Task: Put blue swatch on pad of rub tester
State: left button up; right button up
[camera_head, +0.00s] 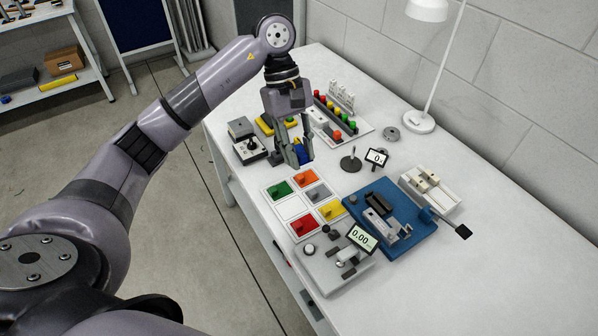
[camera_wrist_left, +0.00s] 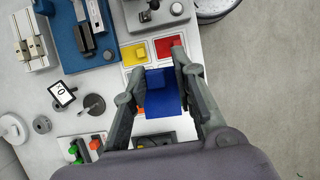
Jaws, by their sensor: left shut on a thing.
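My left gripper (camera_head: 302,162) is shut on the blue swatch (camera_head: 302,150), above the table at the far end of the swatch cards. In the left wrist view the blue swatch (camera_wrist_left: 162,104) is a flat blue piece with a raised block, between the two fingers (camera_wrist_left: 160,85). A blue-based device (camera_head: 405,244) with grey metal parts and a black-ended lever stands to the right of the cards; it may be the rub tester. A grey device (camera_head: 322,268) with a 0.00 display stands nearer. The frames do not make clear which part is the pad. My right gripper is not in view.
Green (camera_head: 281,189), orange (camera_head: 306,177), grey (camera_head: 318,192), red (camera_head: 302,225) and yellow (camera_head: 330,210) swatches lie in white frames; one frame (camera_head: 291,208) is empty. The table's right side is clear.

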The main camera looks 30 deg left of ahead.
pick_arm(q)
jog(key=shift+r, duration=0.95)
jog(key=shift+s+d+f+m, duration=0.2)
jog(key=shift+s+d+m, duration=0.1)
jog(key=shift+m, duration=0.1)
jog(key=s+d+f+m+g+y, duration=0.1)
jog(key=s+d+f+m+y, duration=0.1)
jog(key=s+m, duration=0.3)
jog(key=s+d+f+m+g+y, duration=0.1)
jog(key=s+f+m+y, duration=0.1)
jog(key=s+f+m, duration=0.2)
jog(key=shift+s+d+m, duration=0.35)
jog(key=shift+s+m, duration=0.45)
jog(key=shift+m, duration=0.3)
